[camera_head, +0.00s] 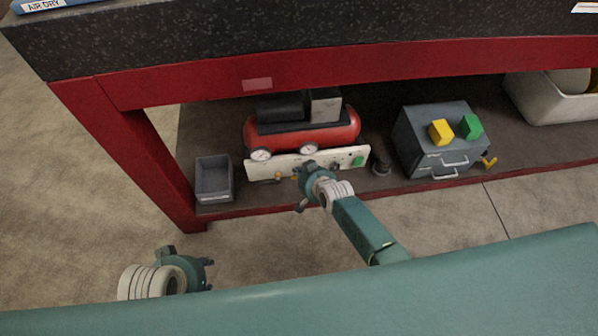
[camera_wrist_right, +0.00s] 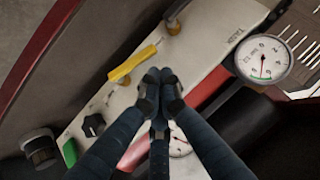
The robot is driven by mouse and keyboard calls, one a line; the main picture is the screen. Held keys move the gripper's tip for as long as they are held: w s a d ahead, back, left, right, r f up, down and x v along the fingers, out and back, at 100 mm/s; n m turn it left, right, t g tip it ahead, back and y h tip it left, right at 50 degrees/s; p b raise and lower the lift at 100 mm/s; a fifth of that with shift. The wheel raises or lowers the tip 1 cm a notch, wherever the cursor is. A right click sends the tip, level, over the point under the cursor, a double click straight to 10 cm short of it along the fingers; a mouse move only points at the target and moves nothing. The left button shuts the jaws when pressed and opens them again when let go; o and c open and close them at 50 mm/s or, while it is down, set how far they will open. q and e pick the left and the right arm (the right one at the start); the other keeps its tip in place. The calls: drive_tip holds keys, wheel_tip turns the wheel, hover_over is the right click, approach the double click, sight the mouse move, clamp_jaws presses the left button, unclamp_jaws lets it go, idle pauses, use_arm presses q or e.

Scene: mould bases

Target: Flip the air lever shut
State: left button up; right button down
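The yellow lever (camera_wrist_right: 133,63) sits on the cream panel (camera_wrist_right: 205,55) of the compressor and lies slantwise across it in the right wrist view. In the head view, my right gripper (camera_head: 306,184) is in front of the panel (camera_head: 262,168) and hides part of it. My right gripper (camera_wrist_right: 160,92) has its dark fingertips close together with nothing between them. They are beside the lever's lower right side; I cannot tell whether they touch it. My left gripper (camera_head: 207,274) is low at the left, away from the panel; its finger opening is unclear.
The red compressor (camera_head: 300,133) stands behind the panel, under the red-framed bench. A brass fitting (camera_wrist_right: 174,20), black knob (camera_wrist_right: 93,124) and green switch (camera_wrist_right: 70,152) are near the lever. A grey bin (camera_head: 213,180) stands left; a grey cabinet (camera_head: 437,140) stands right.

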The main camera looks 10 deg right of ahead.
drive_tip(key=v, duration=1.2)
drive_tip(key=shift+s+f, duration=0.1)
idle(0.5)
